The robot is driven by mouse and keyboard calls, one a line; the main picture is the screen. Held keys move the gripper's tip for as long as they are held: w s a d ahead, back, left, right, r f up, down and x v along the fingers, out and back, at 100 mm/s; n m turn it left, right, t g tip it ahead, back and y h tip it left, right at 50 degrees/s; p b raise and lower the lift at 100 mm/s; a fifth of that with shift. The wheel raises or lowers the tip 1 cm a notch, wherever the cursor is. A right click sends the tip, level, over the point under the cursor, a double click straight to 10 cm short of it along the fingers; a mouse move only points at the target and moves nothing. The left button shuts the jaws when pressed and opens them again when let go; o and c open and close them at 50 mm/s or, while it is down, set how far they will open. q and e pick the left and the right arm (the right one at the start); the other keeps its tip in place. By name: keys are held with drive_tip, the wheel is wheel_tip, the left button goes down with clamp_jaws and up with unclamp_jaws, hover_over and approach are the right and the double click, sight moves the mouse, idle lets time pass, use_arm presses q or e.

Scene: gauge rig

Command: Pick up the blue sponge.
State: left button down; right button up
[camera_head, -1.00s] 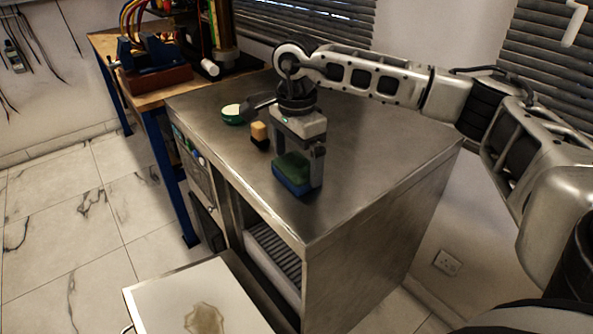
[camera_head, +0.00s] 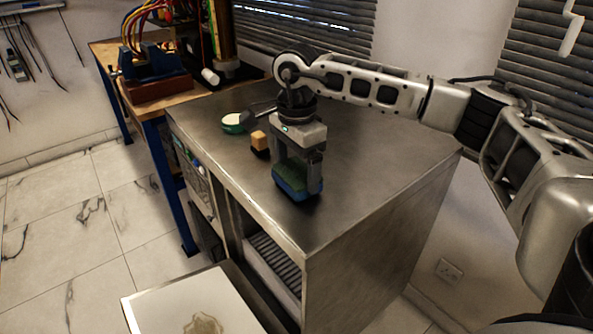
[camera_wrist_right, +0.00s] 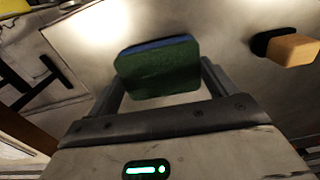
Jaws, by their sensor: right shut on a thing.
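The blue sponge (camera_head: 291,186), with a dark green top layer, is at the front part of the metal cabinet top. My right gripper (camera_head: 298,178) points down over it and is shut on it, one finger at each side. In the right wrist view the sponge (camera_wrist_right: 158,68) shows its green face between the two fingers (camera_wrist_right: 160,88), with a thin blue edge beyond. I cannot tell whether its underside touches the metal top. My left gripper is in neither view.
A white board with a brown stain (camera_head: 165,305) is low in front. The top's right side is clear.

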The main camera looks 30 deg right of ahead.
drive_tip(key=r, duration=0.2)
drive_tip(key=shift+w+a+r, duration=0.1)
drive_tip(key=shift+a+r, duration=0.1)
drive_tip(key=shift+r, duration=0.15)
drive_tip(key=w+a+r, duration=0.8)
drive_tip(key=a+r, duration=0.1)
drive_tip(key=a, duration=0.1)
drive_tip(key=shift+w+a+r, duration=0.15)
drive_tip(key=shift+a+r, duration=0.1)
drive_tip(key=shift+a, duration=0.15)
drive_tip(key=shift+o, duration=0.4)
drive_tip(key=shift+p, duration=0.3)
